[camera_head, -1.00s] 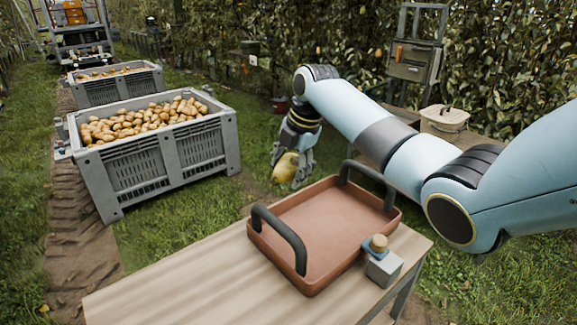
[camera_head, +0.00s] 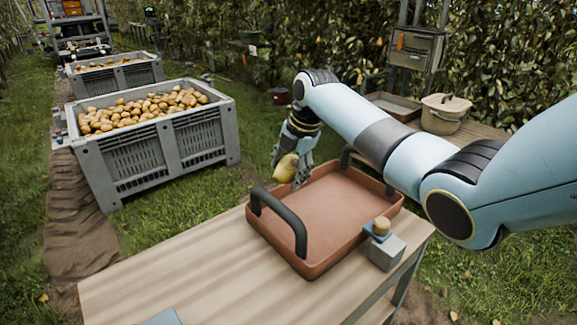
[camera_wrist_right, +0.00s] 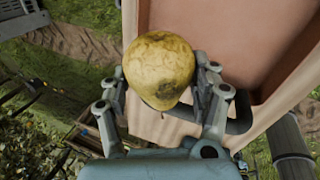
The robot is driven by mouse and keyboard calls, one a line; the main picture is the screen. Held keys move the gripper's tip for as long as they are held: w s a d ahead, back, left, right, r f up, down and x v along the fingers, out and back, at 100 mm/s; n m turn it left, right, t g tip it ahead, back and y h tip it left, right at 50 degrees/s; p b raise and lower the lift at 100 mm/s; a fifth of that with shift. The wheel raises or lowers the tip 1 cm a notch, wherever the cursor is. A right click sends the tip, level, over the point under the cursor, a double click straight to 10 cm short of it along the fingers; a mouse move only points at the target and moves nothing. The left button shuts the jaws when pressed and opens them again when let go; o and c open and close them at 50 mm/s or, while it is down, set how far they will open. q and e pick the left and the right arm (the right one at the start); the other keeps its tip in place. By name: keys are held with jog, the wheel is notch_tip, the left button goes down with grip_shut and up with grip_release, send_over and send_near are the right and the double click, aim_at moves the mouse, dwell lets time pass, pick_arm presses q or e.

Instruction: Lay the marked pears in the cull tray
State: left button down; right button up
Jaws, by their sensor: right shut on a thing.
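My right gripper (camera_head: 290,170) is shut on a yellow pear (camera_head: 286,167) and holds it near the far left rim of the tray. In the right wrist view the pear (camera_wrist_right: 159,68) sits between the two fingers (camera_wrist_right: 160,90), with brownish marks on its skin. The terracotta tray (camera_head: 335,215) with two dark handles rests on the wooden table and is empty where I see it. In the right wrist view the tray (camera_wrist_right: 225,40) lies beyond the pear. My left gripper is not in view.
A grey crate of pears (camera_head: 150,155) stands at the left, with another crate (camera_head: 125,75) behind it. A small grey block with a wooden knob (camera_head: 383,243) sits by the tray's right corner. A lidded basket (camera_head: 445,113) stands at the back right. The table's left part (camera_head: 190,270) is mostly clear.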

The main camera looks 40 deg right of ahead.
jog(key=shift+f+b, duration=2.05)
jog(key=shift+f, duration=1.5)
jog(key=shift+f+b, duration=1.75)
jog(key=shift+f, duration=0.75)
jog(key=o, duration=1.4)
jog(key=shift+r, duration=0.1)
jog(key=v, duration=1.1)
jog(key=shift+s+r, duration=0.2)
jog(key=shift+r, duration=0.15)
